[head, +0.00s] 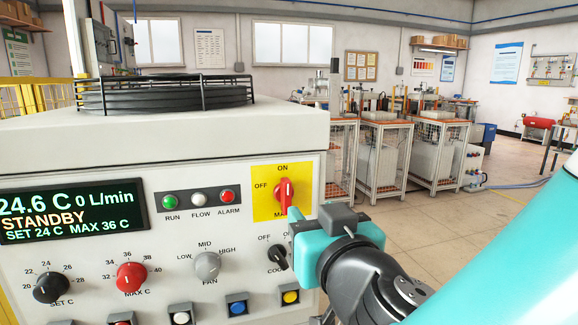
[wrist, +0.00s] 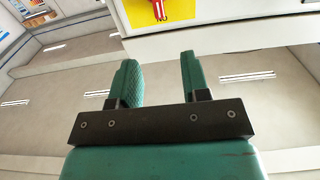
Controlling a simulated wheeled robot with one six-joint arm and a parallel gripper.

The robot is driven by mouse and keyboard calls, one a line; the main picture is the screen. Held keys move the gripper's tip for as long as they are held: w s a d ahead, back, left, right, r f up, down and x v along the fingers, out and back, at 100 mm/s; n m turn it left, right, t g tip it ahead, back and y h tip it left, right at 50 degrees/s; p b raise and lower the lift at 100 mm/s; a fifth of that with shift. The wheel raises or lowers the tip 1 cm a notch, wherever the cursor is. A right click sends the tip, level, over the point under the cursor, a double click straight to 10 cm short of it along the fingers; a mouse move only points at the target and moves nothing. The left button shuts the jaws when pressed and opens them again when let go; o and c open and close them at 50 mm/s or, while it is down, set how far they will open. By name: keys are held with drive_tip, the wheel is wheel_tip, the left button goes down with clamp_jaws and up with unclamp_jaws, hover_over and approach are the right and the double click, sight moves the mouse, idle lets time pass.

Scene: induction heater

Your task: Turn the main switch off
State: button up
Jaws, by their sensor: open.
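The main switch (head: 284,193) is a red rotary handle on a yellow plate (head: 264,203), on the cabinet's front panel. The handle stands upright, toward the ON label; OFF is marked at left. The label below it is partly hidden by my gripper. My gripper (head: 316,222) is just below and to the right of the switch in the head view, with no clear contact. In the wrist view my gripper (wrist: 159,75) has its two teal fingers apart with nothing between them. The red handle (wrist: 158,9) shows at the top edge there, beyond the fingertips and partly cut off.
A display (head: 72,210) reads STANDBY. Three indicator lamps (head: 198,199), a fan knob (head: 207,265), a black right-hand knob (head: 278,257) and several push buttons share the panel. My arm covers the lower right. Caged benches (head: 380,160) stand behind, with open floor (head: 500,215) to the right.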

sight(288, 186)
drive_tip(key=p+x, duration=0.5)
drive_tip(key=x, duration=0.6)
drive_tip(key=shift+w+p, duration=0.1)
drive_tip(key=shift+p, duration=0.3)
drive_tip(key=shift+w+a+f, duration=0.15)
drive_tip(key=shift+w, duration=0.4)
clamp_jaws()
